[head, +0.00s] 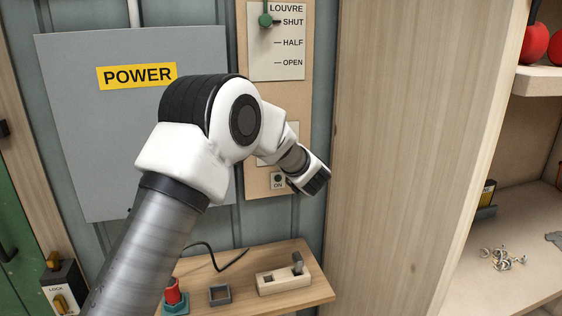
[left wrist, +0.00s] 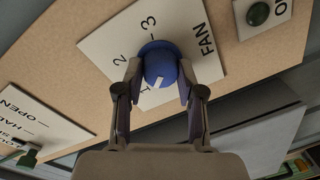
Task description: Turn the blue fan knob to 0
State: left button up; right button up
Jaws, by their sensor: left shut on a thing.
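The blue fan knob (left wrist: 160,60) sits on a white plate (left wrist: 207,62) marked FAN, with 1, 2 and 3 visible beside it. Its white pointer line faces the palm of my left gripper (left wrist: 159,78), close to the 1. No 0 can be seen; that part of the plate is covered by the gripper. The gripper's two fingers are shut on the knob, one on each side. In the head view my left arm hides the knob and most of the fan plate, and the gripper is barely visible. My right gripper is not in view.
The ON button plate (head: 278,181) is close beside my left wrist. The louvre plate (head: 277,55) with a green lever is above. A grey POWER box (head: 90,140) is on the left, a wooden cabinet side (head: 400,150) on the right. A small shelf (head: 240,268) holds items below.

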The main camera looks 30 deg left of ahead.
pick_arm(q)
jog(key=n+b, duration=0.6)
jog(key=b, duration=0.2)
jog(key=n+t+b, duration=0.1)
jog(key=n+b, duration=0.5)
jog(key=b, duration=0.2)
jog(key=shift+a+r+h, duration=0.1)
jog(key=shift+h, duration=0.3)
jog(key=o, duration=1.2)
jog(key=shift+c, duration=0.2)
